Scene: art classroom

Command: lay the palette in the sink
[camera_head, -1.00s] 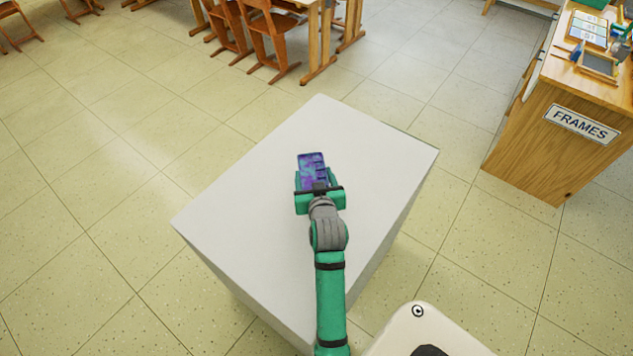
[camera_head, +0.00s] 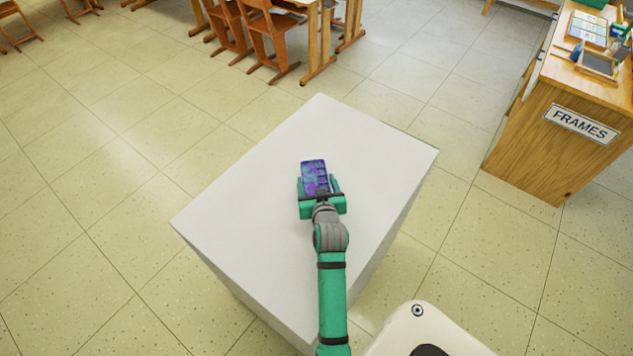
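The palette (camera_head: 314,176), a small flat box in purple and blue, is at the middle of a white plinth top (camera_head: 255,200). My gripper (camera_head: 318,186) is over the plinth, its green fingers on the left and right of the palette's near half. A narrow gap seems to show between the right finger and the palette. I cannot tell whether the fingers press on it, or whether the palette rests on the plinth or is just above it. No sink is in view.
A wooden cabinet (camera_head: 560,140) marked "FRAMES" stands at the right with art supplies on top. Wooden chairs (camera_head: 265,40) and tables are at the back. The tiled floor (camera_head: 100,190) is clear at the left and between plinth and cabinet.

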